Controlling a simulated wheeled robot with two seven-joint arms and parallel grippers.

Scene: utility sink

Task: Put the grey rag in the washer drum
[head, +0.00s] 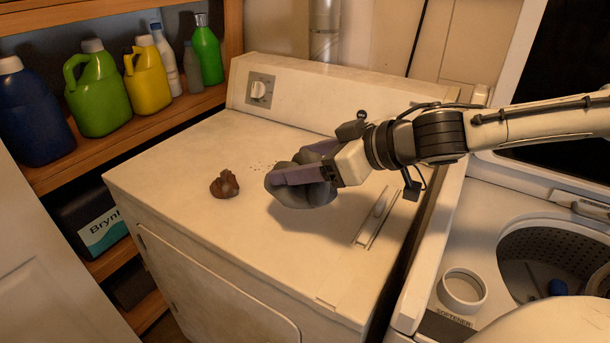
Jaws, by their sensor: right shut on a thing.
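The grey rag (306,196) is a crumpled bundle above the dryer top, left of my right wrist. My right gripper (296,172) is shut on it, its purple-grey fingers across the rag and partly hiding it. A shadow lies on the dryer top below; I cannot tell whether the rag touches the surface. The washer drum (535,237) is an open, perforated metal tub at the right, with something blue (557,287) inside. The drum's right side is cut off by the frame. My left gripper is not in view.
A brown lump (224,185) lies on the white dryer top (170,165), left of the rag. The softener cup (462,291) stands beside the drum. Bottles, including a green jug (98,95), fill the left shelf.

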